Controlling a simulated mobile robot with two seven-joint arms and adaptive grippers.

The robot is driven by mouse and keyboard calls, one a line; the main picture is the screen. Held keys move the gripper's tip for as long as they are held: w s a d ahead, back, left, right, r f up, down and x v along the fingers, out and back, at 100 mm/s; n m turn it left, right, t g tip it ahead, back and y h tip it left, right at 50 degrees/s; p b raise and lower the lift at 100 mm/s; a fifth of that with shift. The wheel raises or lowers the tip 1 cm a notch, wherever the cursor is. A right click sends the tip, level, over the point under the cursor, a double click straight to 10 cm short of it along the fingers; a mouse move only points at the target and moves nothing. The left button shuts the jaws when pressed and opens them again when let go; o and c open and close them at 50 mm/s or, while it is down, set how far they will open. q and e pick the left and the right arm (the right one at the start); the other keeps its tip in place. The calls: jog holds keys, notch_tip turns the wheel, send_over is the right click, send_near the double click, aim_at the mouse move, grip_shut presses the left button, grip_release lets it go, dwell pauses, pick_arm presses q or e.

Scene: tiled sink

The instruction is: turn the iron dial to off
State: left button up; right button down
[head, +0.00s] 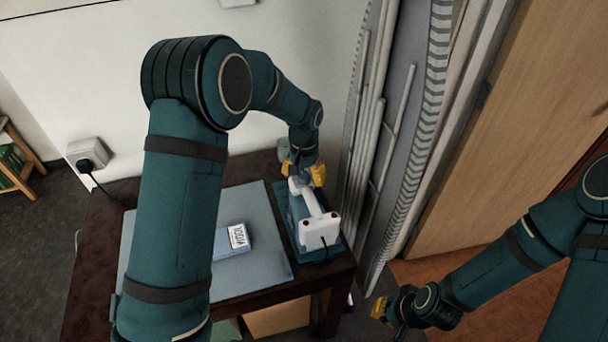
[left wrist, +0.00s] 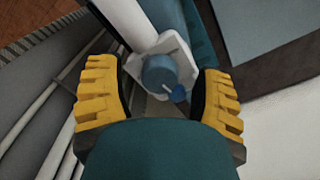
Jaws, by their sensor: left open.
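The iron (head: 318,222) is white and blue and lies on a teal rest at the table's right side. In the left wrist view its white handle end (left wrist: 138,66) carries a round blue dial (left wrist: 158,72), with a small darker blue knob (left wrist: 178,94) at its lower right. My left gripper (head: 304,172) is at the far end of the iron. Its yellow fingers are open on either side of the dial in the left wrist view (left wrist: 160,88), and a gap shows on both sides. The dial is hidden in the head view. My right gripper (head: 382,309) is low at the right, away from the iron.
The dark table (head: 92,250) bears a grey-blue mat (head: 265,255) with a blue-and-white labelled box (head: 236,238). A folded ironing board (head: 412,150) stands close to the right of the iron. A plug and socket (head: 86,155) are on the wall at left.

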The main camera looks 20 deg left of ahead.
pick_arm(q)
grip_shut()
jog(key=shift+n, duration=0.3)
jog(key=n+p, duration=0.1)
jog(key=n, duration=0.1)
jog(key=shift+r+n, duration=0.1)
jog(key=shift+n, duration=0.2)
jog(key=n+p, duration=0.2)
jog(key=n, duration=0.2)
jog(key=shift+n, duration=0.3)
jog(key=n+p, duration=0.2)
jog(key=n, duration=0.1)
jog(key=shift+n+p, duration=0.5)
jog(key=shift+n, duration=1.2)
